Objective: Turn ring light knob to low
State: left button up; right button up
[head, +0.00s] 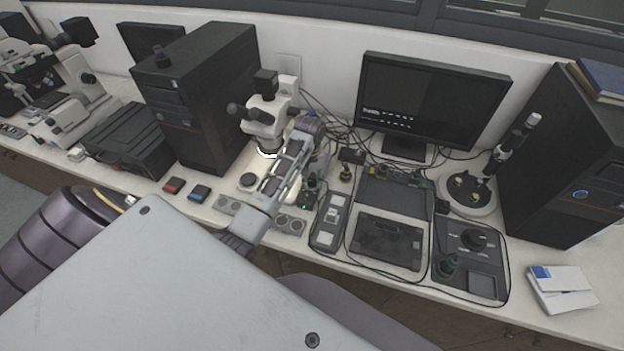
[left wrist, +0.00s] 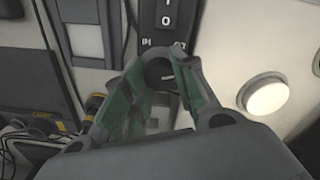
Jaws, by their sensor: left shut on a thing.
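The ring light control box (head: 307,203) is small and black. It sits on the bench between the microscope and a panel with pale squares. In the left wrist view its face shows a rocker switch (left wrist: 167,15) marked I and O, and a dark round knob (left wrist: 159,75). My left gripper (left wrist: 160,66) is shut on the knob from above, a fingertip on each side, partly covering it. In the head view the left gripper (head: 309,187) comes down onto the box, and the knob is hidden there. The ring light (head: 270,153) glows under the microscope head. My right gripper is not in view.
The microscope (head: 265,115) stands close to the left of my left arm. The panel with pale squares (head: 330,220) is close to the right, with loose cables around it. A monitor (head: 430,100) and a dark computer tower (head: 200,95) stand behind.

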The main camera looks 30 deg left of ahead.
aim_at(311, 181)
pick_arm(q)
jog(key=shift+n, duration=1.1)
jog(key=shift+r, duration=0.1)
jog(key=o, duration=1)
jog(key=shift+o, duration=0.2)
jog(key=shift+s+a+r, duration=0.1)
jog(key=shift+a+r, duration=0.05)
jog(key=shift+r, duration=3.55)
jog(key=shift+f, duration=0.1)
